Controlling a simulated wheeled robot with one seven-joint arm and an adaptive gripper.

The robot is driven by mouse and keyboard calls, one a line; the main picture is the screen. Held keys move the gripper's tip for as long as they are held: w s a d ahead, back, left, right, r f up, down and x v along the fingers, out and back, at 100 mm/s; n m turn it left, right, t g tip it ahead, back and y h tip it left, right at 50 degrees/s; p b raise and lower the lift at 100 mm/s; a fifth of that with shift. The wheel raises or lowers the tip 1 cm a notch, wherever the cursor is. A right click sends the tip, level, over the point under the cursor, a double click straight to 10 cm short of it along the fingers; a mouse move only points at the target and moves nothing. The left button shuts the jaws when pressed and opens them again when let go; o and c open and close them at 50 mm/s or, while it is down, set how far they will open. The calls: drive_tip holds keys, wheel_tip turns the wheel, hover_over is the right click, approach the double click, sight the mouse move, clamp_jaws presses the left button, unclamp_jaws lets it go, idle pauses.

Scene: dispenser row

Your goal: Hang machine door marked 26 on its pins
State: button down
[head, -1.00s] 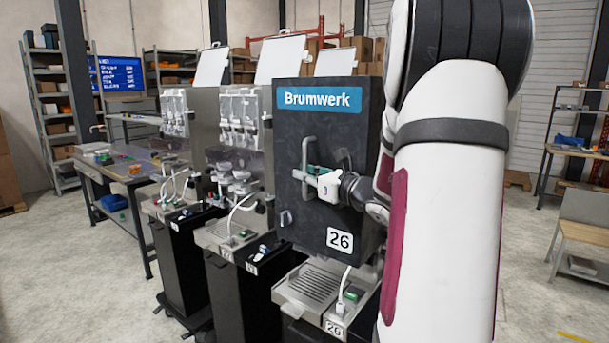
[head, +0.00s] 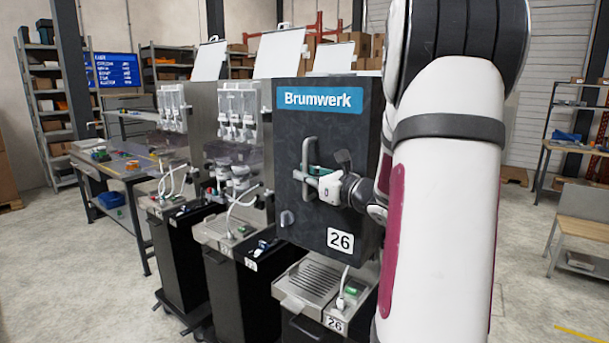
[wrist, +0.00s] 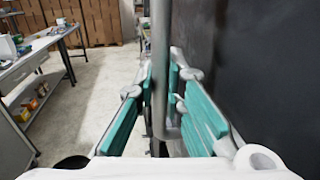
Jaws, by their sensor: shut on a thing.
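The dark door marked 26 (head: 345,130), with a blue "Brumwerk" label, stands upright in the head view in front of the rightmost machine. My gripper (head: 313,172) is shut on the door's grey vertical handle (head: 305,157). In the wrist view the teal fingers of my gripper (wrist: 165,108) close on both sides of the handle bar (wrist: 160,60), with the dark door face (wrist: 250,55) to the right. The machine marked 26 (head: 320,290) shows its drip tray below the door. The pins and the door's hinge side cannot be made out.
Two more machines (head: 240,125) (head: 172,110) with open lids stand in a row to the left. A workbench (head: 110,165) with small parts is farther left. A wooden-topped bench (head: 580,225) is at the right. The floor in front is clear.

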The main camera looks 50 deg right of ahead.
drive_tip(key=shift+d, duration=0.35)
idle(0.5)
drive_tip(key=c, duration=1.6)
unclamp_jaws()
drive_tip(key=shift+f, duration=0.2)
drive_tip(key=s, duration=0.4)
drive_tip(key=s+a, duration=0.1)
drive_tip(key=s, duration=0.7)
drive_tip(key=shift+a, duration=0.2)
drive_tip(key=shift+w+a+r, duration=0.1)
